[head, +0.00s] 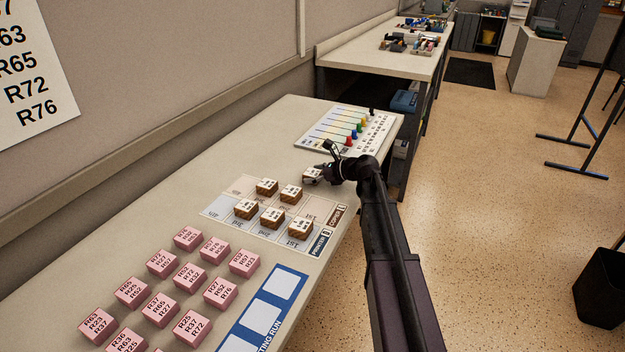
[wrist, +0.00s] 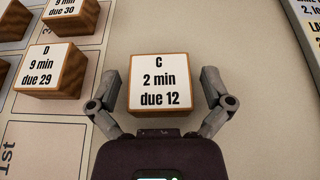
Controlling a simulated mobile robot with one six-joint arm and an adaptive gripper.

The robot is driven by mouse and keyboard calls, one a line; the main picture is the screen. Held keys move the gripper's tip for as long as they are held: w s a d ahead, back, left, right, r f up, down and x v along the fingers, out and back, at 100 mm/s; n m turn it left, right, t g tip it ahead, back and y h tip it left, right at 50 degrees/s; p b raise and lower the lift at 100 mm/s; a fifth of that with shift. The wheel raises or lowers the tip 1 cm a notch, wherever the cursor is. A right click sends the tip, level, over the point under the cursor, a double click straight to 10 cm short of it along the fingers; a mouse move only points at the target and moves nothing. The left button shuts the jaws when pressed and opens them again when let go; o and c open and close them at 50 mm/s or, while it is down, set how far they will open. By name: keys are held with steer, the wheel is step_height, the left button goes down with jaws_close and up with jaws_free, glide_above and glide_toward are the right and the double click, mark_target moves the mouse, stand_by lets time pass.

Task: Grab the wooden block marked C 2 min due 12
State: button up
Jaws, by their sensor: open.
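The wooden block marked C 2 min due 12 (wrist: 160,82) has a white top with black print and brown wooden sides. In the wrist view it sits between the two open fingers of my gripper (wrist: 160,100), with a gap on each side. In the head view the same block (head: 312,174) lies on the table just left of my gripper (head: 325,170), beside the printed card. The gripper partly hides it there.
Several other wooden blocks (head: 272,217) stand on the grid card (head: 217,208); the D block (wrist: 50,70) is close to my left finger. Pink blocks (head: 190,275) fill the near table. A board with coloured pegs (head: 312,138) lies beyond. Bare tabletop surrounds the gripper's right side.

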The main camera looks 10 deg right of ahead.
steer(key=shift+w+a+f, duration=0.2)
steer(key=shift+w+a, duration=0.05)
steer(key=shift+a, duration=0.1)
stand_by(0.3)
steer(key=c, duration=1.1)
